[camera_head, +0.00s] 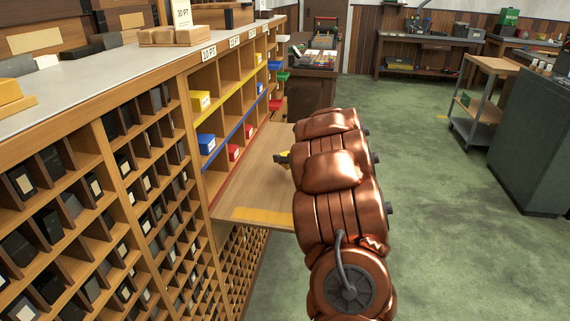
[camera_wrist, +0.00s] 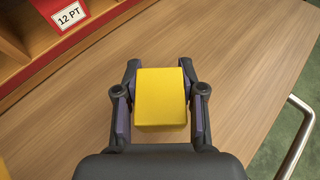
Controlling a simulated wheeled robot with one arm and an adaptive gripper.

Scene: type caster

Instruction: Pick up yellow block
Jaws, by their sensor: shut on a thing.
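The yellow block (camera_wrist: 160,97) sits between the two fingers of my gripper (camera_wrist: 160,108) in the wrist view, with a pad against each side. My gripper is shut on it. The wooden pull-out board (camera_wrist: 245,75) lies below the block; I cannot tell whether the block still touches it. In the head view, my copper-coloured arm hides most of the gripper, and only a small dark and yellow part (camera_head: 284,159) shows at its left edge, over the board (camera_head: 250,180).
A shelf of cubbies (camera_head: 215,90) with yellow, blue and red boxes stands left of the board. A red box labelled 12 PT (camera_wrist: 68,15) is at the wrist view's upper left. A metal rail (camera_wrist: 298,135) runs along the board's right edge. Green floor (camera_head: 440,200) is open to the right.

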